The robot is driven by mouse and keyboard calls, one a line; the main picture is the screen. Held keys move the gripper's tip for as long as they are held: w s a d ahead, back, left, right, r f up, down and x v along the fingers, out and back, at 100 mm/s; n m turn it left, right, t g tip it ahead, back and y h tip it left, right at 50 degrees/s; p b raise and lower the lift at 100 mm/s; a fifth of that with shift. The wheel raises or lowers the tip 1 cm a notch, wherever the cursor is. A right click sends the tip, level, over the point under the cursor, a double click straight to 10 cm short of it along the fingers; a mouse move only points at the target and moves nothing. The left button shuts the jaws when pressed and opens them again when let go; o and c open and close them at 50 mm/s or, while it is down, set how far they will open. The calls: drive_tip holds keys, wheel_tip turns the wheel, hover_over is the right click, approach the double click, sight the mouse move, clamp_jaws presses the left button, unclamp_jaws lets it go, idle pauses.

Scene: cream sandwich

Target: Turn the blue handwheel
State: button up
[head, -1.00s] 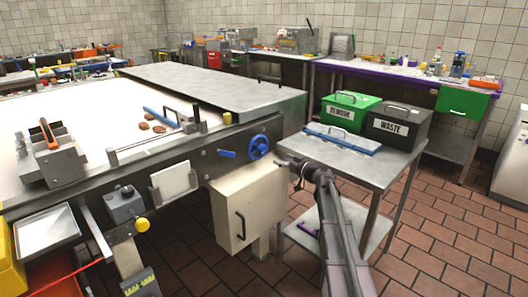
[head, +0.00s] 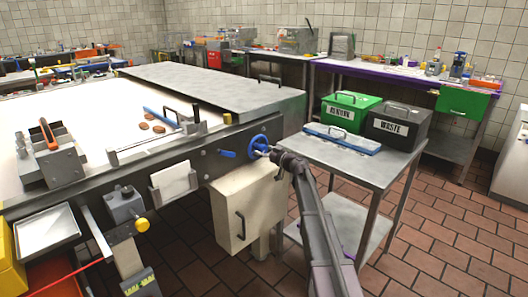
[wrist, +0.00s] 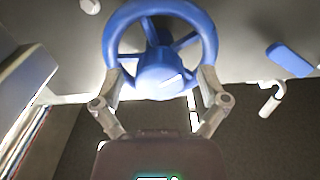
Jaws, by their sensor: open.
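The blue handwheel (head: 257,146) is mounted on the dark side panel of the conveyor machine, near its right end. In the wrist view the wheel (wrist: 160,12) fills the top middle, with spokes and a round hub (wrist: 160,74) in front. My gripper (head: 265,149) is at the wheel in the head view. In the wrist view my gripper (wrist: 159,82) is open, its two fingers spread left and right of the hub at the lower rim. Whether the fingers touch the rim cannot be told.
A blue lever (head: 227,154) sits left of the wheel; it also shows in the wrist view (wrist: 289,60). A cream box (head: 247,208) with a handle hangs below. A steel table (head: 365,165) with green (head: 345,107) and dark waste boxes (head: 396,126) stands right of my arm.

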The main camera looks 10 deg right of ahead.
drive_tip(key=c, duration=1.1)
drive_tip(key=shift+c, duration=0.2)
drive_tip(key=shift+m, duration=0.3)
